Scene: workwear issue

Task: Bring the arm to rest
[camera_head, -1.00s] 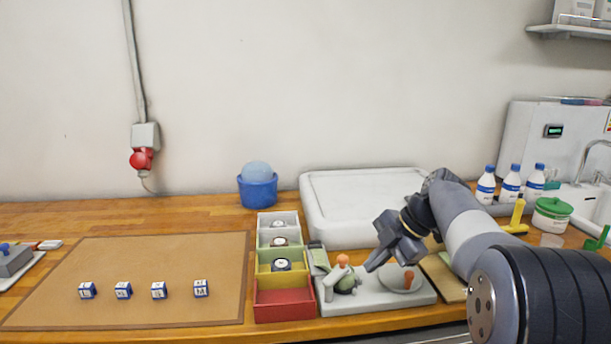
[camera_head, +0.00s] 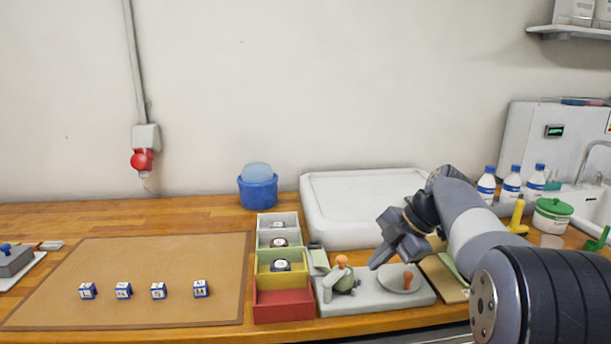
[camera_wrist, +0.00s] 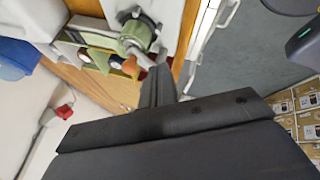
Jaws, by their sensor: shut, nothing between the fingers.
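My gripper (camera_head: 377,264) is shut and empty. My arm reaches in from the right and is bent at the wrist. In the wrist view the shut fingers of my gripper (camera_wrist: 160,72) point toward the green device (camera_wrist: 138,35), apart from it as far as I can tell.
A coloured bin row (camera_head: 283,311) stands left of the plate. Several lettered cubes (camera_head: 158,290) lie on the brown mat (camera_head: 140,260). A white tray (camera_head: 365,190) is behind; bottles (camera_head: 511,185) and a green-lidded tub (camera_head: 552,215) stand right. The mat's back area is clear.

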